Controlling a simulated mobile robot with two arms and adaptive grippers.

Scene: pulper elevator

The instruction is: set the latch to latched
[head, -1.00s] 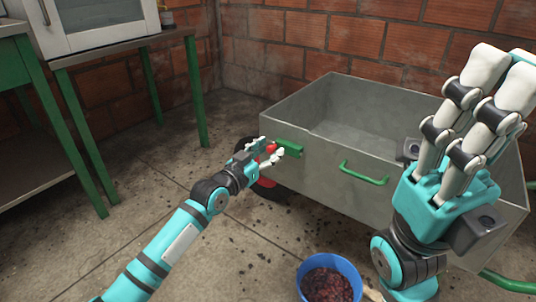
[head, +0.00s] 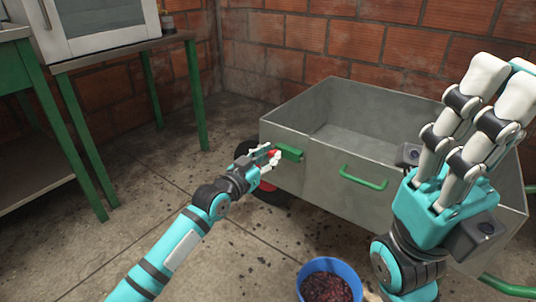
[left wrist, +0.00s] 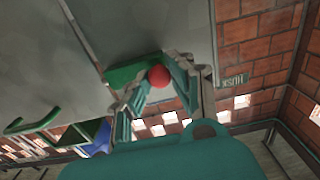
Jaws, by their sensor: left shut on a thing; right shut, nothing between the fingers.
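The latch is a green bar (head: 289,152) on the left part of the grey metal cart's front wall, with a red round knob (head: 274,153) at its left end. My left gripper (head: 269,158) is at the knob, its fingers closed around it. In the left wrist view the red knob (left wrist: 159,76) sits between the two fingers, beside the green bar (left wrist: 130,73). The fingers partly hide the latch, and its exact setting cannot be read. My right gripper (head: 505,88) is raised at the right, shut and empty, in front of the cart.
The open grey cart (head: 310,172) has a green handle (head: 363,178) on its front and dark wheels below. A blue bucket (head: 333,267) of dark red contents stands on the floor. A green-legged table (head: 120,53) is at the left, and brick walls are behind.

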